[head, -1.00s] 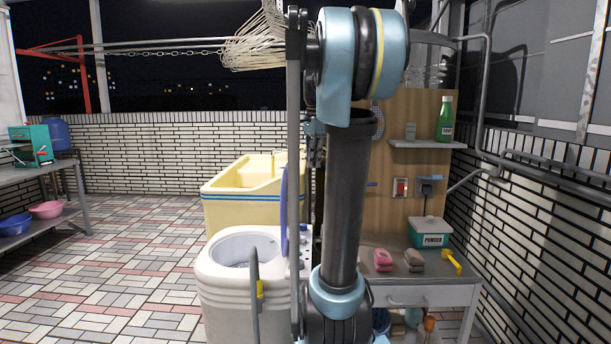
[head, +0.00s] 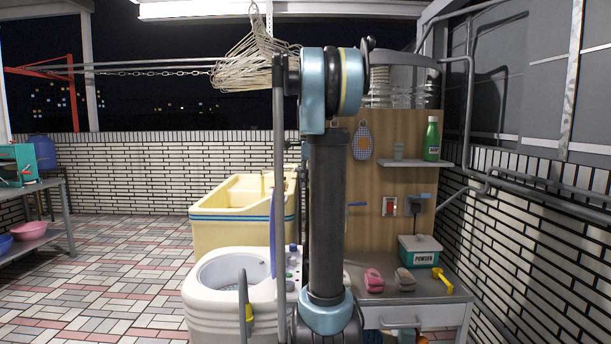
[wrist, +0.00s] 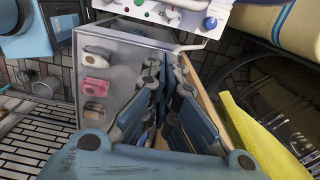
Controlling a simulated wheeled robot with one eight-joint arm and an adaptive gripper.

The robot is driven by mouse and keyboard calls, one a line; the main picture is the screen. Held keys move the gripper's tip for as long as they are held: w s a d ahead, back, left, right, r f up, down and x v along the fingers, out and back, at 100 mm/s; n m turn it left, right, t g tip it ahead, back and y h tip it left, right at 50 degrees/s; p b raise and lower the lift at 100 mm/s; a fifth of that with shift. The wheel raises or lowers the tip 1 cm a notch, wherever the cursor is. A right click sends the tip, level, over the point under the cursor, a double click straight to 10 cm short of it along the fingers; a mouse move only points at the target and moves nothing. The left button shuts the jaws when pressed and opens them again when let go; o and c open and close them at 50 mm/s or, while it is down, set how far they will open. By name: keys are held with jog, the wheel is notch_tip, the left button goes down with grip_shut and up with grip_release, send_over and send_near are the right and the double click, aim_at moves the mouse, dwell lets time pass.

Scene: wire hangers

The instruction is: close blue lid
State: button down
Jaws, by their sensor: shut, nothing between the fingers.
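The white washing machine (head: 200,305) stands at the lower middle of the head view, its round tub open. The blue lid (head: 274,250) stands upright beside the tub opening, seen nearly edge-on and partly covered by a thin rod of mine. My gripper (wrist: 172,70) shows in the wrist view, shut and empty. It points toward the counter and the washer's control panel (wrist: 165,12) with its knobs. I cannot make out the lid in the wrist view. The gripper's fingers are not clear in the head view.
A yellow basin (head: 225,235) stands behind the washer. A counter (head: 440,292) to the right holds a powder box (head: 420,250), brushes and a yellow scoop. Wire hangers (head: 248,65) hang at upper middle. The tiled floor (head: 90,290) at left is clear.

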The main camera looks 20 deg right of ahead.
jog(key=a+f, duration=0.2)
jog(key=w+a+f, duration=0.1)
jog(key=a+f, duration=0.1)
jog(key=shift+f, duration=0.15)
dwell(0.5)
